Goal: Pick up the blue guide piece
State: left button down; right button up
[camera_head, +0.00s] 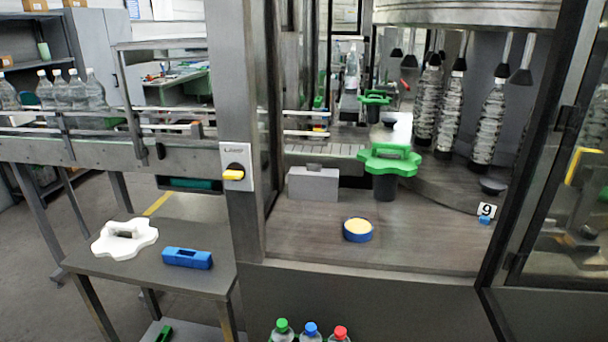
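A blue, block-shaped piece (187,258), which looks like the blue guide piece, lies flat on the small grey side table (170,279) at the lower left. It has a dark recess in its top. A white lobed piece with a handle (124,239) lies to its left on the same table, apart from it. Neither of my grippers is in view, and nothing touches the blue piece.
Behind a grey post with a yellow-handled switch (236,174), the machine deck holds a blue-rimmed round container (357,229), a grey block (313,184) and a green star wheel (389,160). A conveyor with clear bottles (75,90) runs behind the side table. Three capped bottles (311,331) stand below.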

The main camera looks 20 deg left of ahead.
aim_at(191, 258)
jog(key=u, duration=1.5)
jog(key=z, duration=0.2)
jog(key=i+j+z, duration=0.15)
jog(key=j+z, duration=0.25)
jog(key=i+j+z, duration=0.15)
jog(key=j+z, duration=0.7)
jog(key=i+l, duration=0.05)
jog(key=l, duration=0.05)
